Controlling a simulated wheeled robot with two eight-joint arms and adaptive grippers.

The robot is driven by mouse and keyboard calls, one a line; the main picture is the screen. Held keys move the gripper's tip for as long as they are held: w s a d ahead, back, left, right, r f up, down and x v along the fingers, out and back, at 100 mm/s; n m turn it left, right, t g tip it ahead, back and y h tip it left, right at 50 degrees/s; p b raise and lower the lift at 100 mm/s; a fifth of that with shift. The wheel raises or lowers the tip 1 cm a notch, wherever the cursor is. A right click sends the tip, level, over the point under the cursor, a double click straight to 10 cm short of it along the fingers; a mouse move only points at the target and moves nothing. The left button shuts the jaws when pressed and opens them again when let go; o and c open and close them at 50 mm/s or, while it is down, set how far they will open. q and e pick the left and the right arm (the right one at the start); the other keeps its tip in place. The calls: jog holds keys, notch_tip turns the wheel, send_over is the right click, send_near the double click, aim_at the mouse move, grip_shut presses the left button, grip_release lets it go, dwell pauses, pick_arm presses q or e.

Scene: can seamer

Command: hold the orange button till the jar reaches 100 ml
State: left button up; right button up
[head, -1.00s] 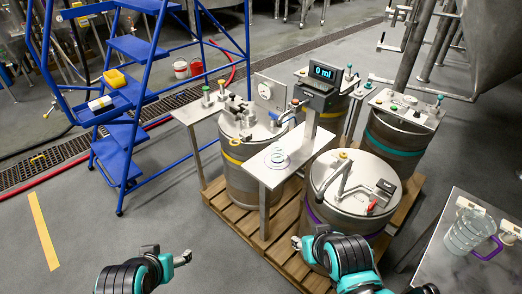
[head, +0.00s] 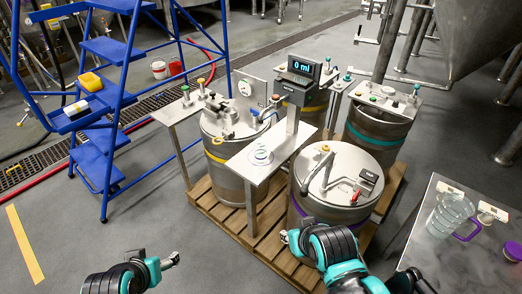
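The display (head: 301,67) on a post reads "0 ml". A small orange button (head: 276,97) shows below and left of it; a yellow-orange knob (head: 201,81) stands on the left side stand. A clear jug with a purple handle (head: 452,213) stands on the table at right; I cannot tell whether it is the jar. A clear round ring-like item (head: 261,156) lies on the metal shelf below the display. My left gripper (head: 174,260) is at the lower left over the floor, away from everything. My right gripper (head: 285,237) is low beside the purple-banded drum. Their finger openings are unclear.
Several steel drums stand on a wooden pallet (head: 237,219); the purple-banded drum (head: 343,190) is nearest my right arm. A metal table (head: 420,255) is at right with a purple lid (head: 514,249). A blue stair (head: 110,105) stands at left.

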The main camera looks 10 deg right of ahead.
grip_shut()
dwell(0.9)
